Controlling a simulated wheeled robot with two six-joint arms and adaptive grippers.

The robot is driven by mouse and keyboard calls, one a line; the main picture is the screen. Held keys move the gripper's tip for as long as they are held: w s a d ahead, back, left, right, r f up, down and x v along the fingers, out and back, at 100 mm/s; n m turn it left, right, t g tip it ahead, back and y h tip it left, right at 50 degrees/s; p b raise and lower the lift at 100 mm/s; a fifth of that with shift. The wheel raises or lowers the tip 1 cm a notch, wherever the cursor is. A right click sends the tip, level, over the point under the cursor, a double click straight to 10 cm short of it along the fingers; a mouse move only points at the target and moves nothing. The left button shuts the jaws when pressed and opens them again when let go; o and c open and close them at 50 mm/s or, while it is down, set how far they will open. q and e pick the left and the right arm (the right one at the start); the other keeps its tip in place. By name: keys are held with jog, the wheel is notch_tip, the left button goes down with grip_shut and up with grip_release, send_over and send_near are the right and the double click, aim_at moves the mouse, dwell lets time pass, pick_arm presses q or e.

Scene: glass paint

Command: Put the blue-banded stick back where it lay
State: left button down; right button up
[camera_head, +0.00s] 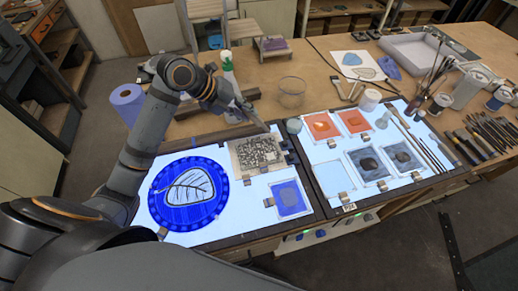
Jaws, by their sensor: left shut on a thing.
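My left gripper (256,118) is above the table at the back edge of the left light panel, near the tray of dark-and-white bits (256,151). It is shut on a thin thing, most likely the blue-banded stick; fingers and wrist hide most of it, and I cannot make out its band. Several long thin sticks (418,141) lie side by side, slanting, on the right part of the right light panel (322,152). My right gripper is not in view.
A blue round glass piece with a leaf outline (188,195) lies on the left panel. Orange (321,125) and dark glass squares lie on the right panel. A clear glass bowl (292,92), a green-topped bottle (228,66) and a white jar (369,100) stand behind. Many tools (487,130) lie at right.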

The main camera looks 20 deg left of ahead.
pick_arm(q)
jog(key=shift+r, duration=0.8)
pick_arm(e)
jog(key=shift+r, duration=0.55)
pick_arm(q)
notch_tip(320, 180, down, 13)
jog(key=n+g+h+b, duration=0.4)
jog(key=n+h+b, duration=0.3)
jog(key=n+b, duration=0.3)
jog(key=shift+n, duration=1.8)
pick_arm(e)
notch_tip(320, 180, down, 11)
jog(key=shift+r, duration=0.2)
